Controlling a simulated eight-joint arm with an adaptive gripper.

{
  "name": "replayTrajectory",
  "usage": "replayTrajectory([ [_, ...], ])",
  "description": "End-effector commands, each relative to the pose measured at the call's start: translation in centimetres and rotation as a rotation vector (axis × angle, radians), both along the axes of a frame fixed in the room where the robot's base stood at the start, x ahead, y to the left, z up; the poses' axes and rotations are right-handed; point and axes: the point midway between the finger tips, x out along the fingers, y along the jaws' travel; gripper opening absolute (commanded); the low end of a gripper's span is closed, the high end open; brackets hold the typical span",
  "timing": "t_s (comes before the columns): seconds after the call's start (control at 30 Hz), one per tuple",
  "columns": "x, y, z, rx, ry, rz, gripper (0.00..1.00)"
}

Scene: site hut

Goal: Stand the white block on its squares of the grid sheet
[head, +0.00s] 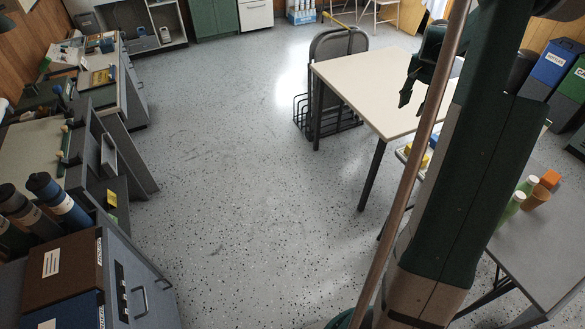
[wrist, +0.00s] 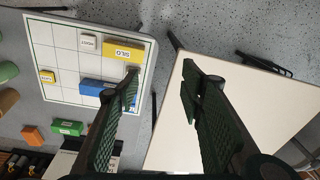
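The grid sheet (wrist: 62,56) shows at the upper left of the wrist view, on a grey surface. A small whitish block with lettering (wrist: 89,42) sits near the sheet's middle, left of a yellow lettered block (wrist: 124,50). I cannot tell if it is the task's white block. A blue block (wrist: 95,87) and a small yellow block (wrist: 47,76) are also on the sheet. My gripper (wrist: 160,84) is open, fingers wide apart, with nothing seen between them. In the head view my gripper (head: 408,92) is above the cream table.
The cream table (wrist: 230,110) lies under my right finger. Green (wrist: 68,127) and orange (wrist: 33,135) blocks lie off the sheet. Green bottles (head: 514,200) and an orange-brown cup (head: 537,197) stand on the grey table (head: 555,235). A folded chair (head: 335,70) leans beside the cream table.

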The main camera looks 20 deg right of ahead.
Motion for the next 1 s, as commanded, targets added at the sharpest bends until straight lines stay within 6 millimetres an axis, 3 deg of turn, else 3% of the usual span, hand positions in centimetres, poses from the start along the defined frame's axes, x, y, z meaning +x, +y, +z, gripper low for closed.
replayTrajectory([
  [0.03,0.4,1.6,1.0,-0.007,-0.006,0.026,0.39],
  [0.5,2.1,14.8,8.1,-0.077,-0.067,0.257,0.39],
  [1.0,0.5,28.4,13.4,-0.151,-0.135,0.499,0.39],
])
